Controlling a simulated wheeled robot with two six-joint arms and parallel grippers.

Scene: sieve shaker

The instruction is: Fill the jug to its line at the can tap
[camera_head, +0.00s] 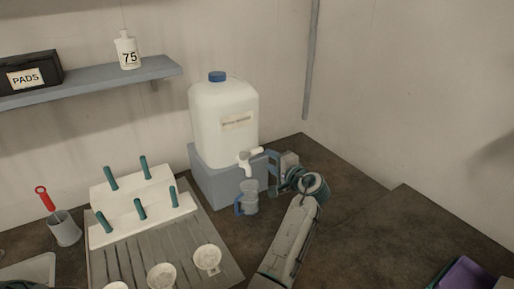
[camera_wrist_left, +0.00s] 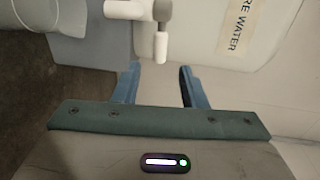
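The white water can (camera_head: 224,115) with a blue cap stands on a grey-blue block (camera_head: 216,183). Its white tap (camera_head: 246,162) points down at the front, and its lever sticks out to the right. The small clear jug (camera_head: 250,198) with a blue handle stands upright below the tap. Its fill line and water level cannot be made out. My left gripper (camera_head: 272,168) is just right of the tap. In the left wrist view its two blue fingers (camera_wrist_left: 157,85) are apart and empty, with the tap lever (camera_wrist_left: 161,46) just beyond them. My right gripper is out of view.
A grey drip board (camera_head: 128,262) with a white pegged rack (camera_head: 140,207) and several white bowls lies left of the jug. A cup (camera_head: 64,229) holds a red-handled tool. A shelf (camera_head: 95,85) hangs above. The counter to the right is mostly clear.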

